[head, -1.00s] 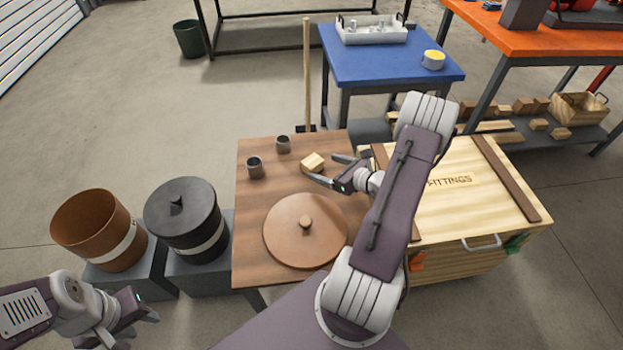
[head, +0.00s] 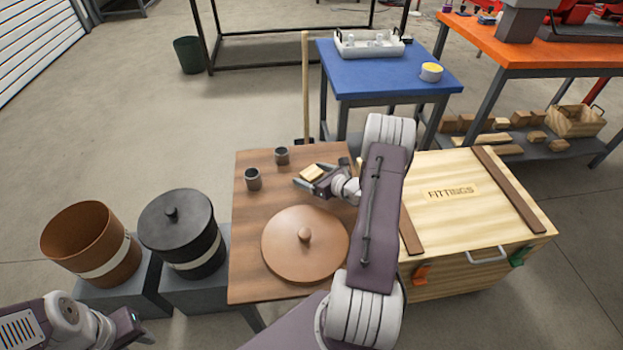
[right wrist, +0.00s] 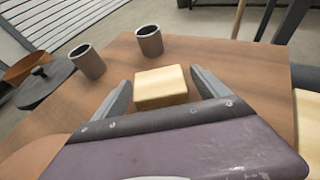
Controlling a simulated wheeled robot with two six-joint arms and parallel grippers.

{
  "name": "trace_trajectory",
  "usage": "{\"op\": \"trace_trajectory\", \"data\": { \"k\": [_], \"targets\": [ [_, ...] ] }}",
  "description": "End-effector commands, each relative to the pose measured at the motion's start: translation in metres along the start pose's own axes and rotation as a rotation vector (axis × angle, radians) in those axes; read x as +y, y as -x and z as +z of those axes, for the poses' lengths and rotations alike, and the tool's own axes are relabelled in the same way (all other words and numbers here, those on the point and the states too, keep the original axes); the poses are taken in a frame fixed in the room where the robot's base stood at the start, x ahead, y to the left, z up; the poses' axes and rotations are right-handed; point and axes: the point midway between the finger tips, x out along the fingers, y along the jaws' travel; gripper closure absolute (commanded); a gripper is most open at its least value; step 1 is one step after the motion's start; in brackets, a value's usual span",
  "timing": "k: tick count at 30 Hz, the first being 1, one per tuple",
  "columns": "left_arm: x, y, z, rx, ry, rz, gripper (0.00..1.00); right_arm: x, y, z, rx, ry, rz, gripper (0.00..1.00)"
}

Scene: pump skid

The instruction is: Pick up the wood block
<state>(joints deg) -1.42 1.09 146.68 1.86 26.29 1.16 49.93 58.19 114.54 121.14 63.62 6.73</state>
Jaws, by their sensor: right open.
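The wood block (head: 312,173) is a small pale block lying on the brown table near its far side. It also shows in the right wrist view (right wrist: 160,86), between the two fingers. My right gripper (head: 306,179) is open, with a finger on each side of the block. In the right wrist view my right gripper (right wrist: 163,92) shows a gap between each finger and the block. My left gripper (head: 135,332) is at the lower left, away from the table; its fingers are too unclear to tell their state.
Two dark cups (head: 253,180) (head: 282,156) stand left of the block. A round brown lid (head: 305,238) lies on the table (head: 250,275) nearer me. A pale FITTINGS crate (head: 450,225) stands right. A broom handle (head: 305,85) rises behind the table. Two pots stand left.

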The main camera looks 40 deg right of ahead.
Motion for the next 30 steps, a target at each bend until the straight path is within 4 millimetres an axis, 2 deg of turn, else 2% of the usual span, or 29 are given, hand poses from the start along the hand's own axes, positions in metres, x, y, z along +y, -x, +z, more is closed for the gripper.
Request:
{"op": "trace_trajectory", "data": {
  "k": [3, 4, 9, 11, 20, 23, 27, 30],
  "targets": [
    [0.000, 0.001, 0.000, 0.000, 0.000, 0.000, 0.64, 0.000, 0.001, 0.000, 0.000, 0.000, 0.000, 0.15],
    [0.000, 0.001, 0.000, 0.000, 0.000, 0.000, 0.64, 0.000, 0.001, 0.000, 0.000, 0.000, 0.000, 0.21],
    [0.000, 0.001, 0.000, 0.000, 0.000, 0.000, 0.64, 0.000, 0.001, 0.000, 0.000, 0.000, 0.000, 0.68],
    [0.000, 0.001, 0.000, 0.000, 0.000, 0.000, 0.64, 0.000, 0.001, 0.000, 0.000, 0.000, 0.000, 0.82],
    [0.000, 0.003, 0.000, 0.000, 0.000, 0.000, 0.64, 0.000, 0.003, 0.005, 0.000, 0.001, 0.000, 0.82],
    [0.000, 0.008, -0.001, 0.000, 0.000, 0.000, 0.64, -0.001, 0.007, 0.017, -0.001, 0.002, -0.001, 0.82],
    [0.000, 0.019, -0.002, 0.000, 0.000, 0.000, 0.64, -0.001, 0.018, 0.042, -0.001, 0.002, -0.001, 0.82],
    [0.000, 0.022, -0.002, 0.000, 0.000, 0.000, 0.64, 0.015, 0.007, 0.059, -0.001, 0.004, 0.006, 0.82]
  ]
}}
